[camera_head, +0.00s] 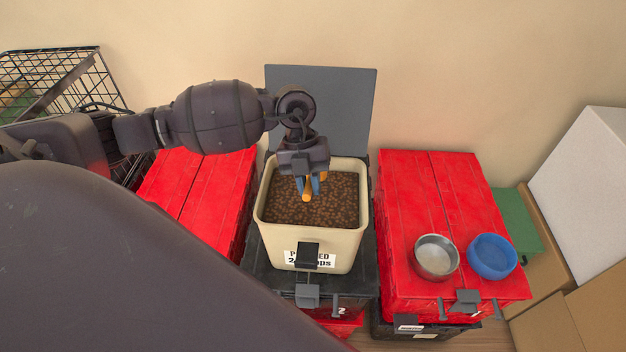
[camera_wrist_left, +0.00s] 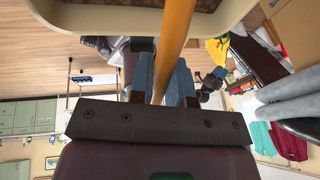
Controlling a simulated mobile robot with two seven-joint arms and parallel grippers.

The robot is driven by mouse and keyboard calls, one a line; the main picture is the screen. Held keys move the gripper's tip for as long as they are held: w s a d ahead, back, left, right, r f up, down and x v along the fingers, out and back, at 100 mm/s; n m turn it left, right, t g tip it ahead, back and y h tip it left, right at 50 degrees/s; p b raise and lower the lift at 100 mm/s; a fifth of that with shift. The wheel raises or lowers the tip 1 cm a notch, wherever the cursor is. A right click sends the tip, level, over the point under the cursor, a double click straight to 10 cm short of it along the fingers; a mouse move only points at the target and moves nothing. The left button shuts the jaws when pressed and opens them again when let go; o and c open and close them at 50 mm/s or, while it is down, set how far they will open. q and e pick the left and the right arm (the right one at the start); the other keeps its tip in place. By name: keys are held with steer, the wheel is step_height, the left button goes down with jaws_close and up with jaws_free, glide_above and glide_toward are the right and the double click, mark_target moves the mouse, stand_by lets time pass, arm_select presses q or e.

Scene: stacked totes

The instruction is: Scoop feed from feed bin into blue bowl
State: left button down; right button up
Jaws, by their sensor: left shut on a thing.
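The feed bin (camera_head: 341,246) is an open cream tub of brown pellets (camera_head: 340,198), its grey lid (camera_head: 340,105) raised behind. My left gripper (camera_head: 308,186) points down over the feed, its blue fingers shut on an orange scoop handle (camera_head: 307,193). In the left wrist view the handle (camera_wrist_left: 174,38) runs between the fingers (camera_wrist_left: 160,80) towards the bin's pale rim (camera_wrist_left: 85,20). The scoop's head is hidden, so I cannot tell whether it holds feed. The blue bowl (camera_head: 491,272) sits on the red tote at right; its inside looks empty. My right gripper is out of view.
A metal bowl (camera_head: 421,264) stands close left of the blue bowl on the right red tote (camera_head: 425,190). Another red tote (camera_head: 200,190) is left of the bin. A wire basket (camera_head: 70,65) is at far left, cardboard boxes (camera_head: 549,325) at far right.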

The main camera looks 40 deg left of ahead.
arm_select(q)
steer(key=r, duration=0.2)
steer(key=t+p, duration=0.1)
steer(key=shift+s+d+r+y, duration=0.15)
steer(key=shift+s+r+y, duration=0.15)
steer(key=shift+r, duration=0.1)
steer(key=shift+s+d+r+t+y+p, duration=0.15)
steer(key=shift+r+t+p, duration=0.25)
steer(key=shift+r, duration=0.4)
steer(key=shift+s+r+t+y+p, duration=0.2)
steer(key=shift+r+p, duration=0.3)
steer(key=shift+r, duration=0.6)
steer(key=shift+d+r, duration=0.1)
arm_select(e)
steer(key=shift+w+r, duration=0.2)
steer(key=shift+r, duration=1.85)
